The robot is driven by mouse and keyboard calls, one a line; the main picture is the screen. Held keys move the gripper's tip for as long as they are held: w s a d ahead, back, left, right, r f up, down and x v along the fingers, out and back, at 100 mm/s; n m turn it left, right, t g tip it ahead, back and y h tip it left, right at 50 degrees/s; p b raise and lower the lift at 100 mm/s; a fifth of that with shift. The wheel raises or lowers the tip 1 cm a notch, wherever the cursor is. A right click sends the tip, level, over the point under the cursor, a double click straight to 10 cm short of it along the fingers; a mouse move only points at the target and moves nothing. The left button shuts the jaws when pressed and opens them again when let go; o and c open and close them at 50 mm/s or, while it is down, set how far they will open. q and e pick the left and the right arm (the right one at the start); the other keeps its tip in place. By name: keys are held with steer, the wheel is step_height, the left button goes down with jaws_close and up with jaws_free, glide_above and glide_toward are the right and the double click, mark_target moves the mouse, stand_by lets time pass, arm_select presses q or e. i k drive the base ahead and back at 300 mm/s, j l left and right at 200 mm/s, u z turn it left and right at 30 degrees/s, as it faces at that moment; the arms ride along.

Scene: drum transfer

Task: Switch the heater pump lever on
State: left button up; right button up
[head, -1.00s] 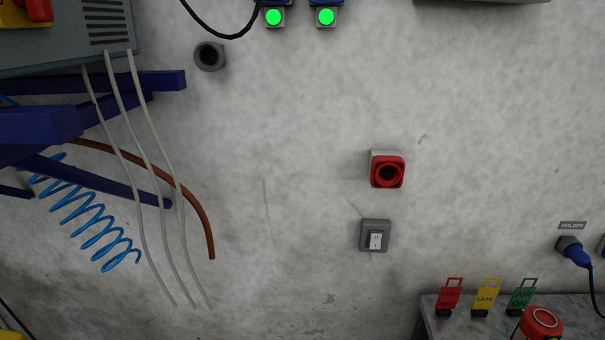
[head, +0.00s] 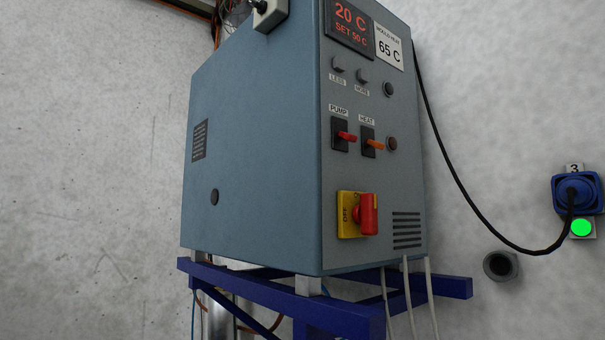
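The heater unit (head: 255,150) is a blue-grey cabinet on a blue frame in the middle of the head view. On its front, the pump lever (head: 347,136) is a red handle in a black slot under the label PUMP. The heat lever (head: 375,143), orange, sits to its right under the label HEAT. Both handles stick out toward the lower right; I cannot tell on from off by the levers alone. The display (head: 349,25) reads 20 C, SET 50 C. Neither of my grippers is in view.
A red rotary switch (head: 367,214) on a yellow plate marked OFF sits below the levers. LESS (head: 338,65) and MORE (head: 363,76) knobs are above. A black cable (head: 452,178) runs to blue socket 3 (head: 577,193) with a green light (head: 581,228). The blue frame (head: 330,306) juts out below.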

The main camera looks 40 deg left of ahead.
mark_target(350, 137)
steer(key=u, duration=1.65)
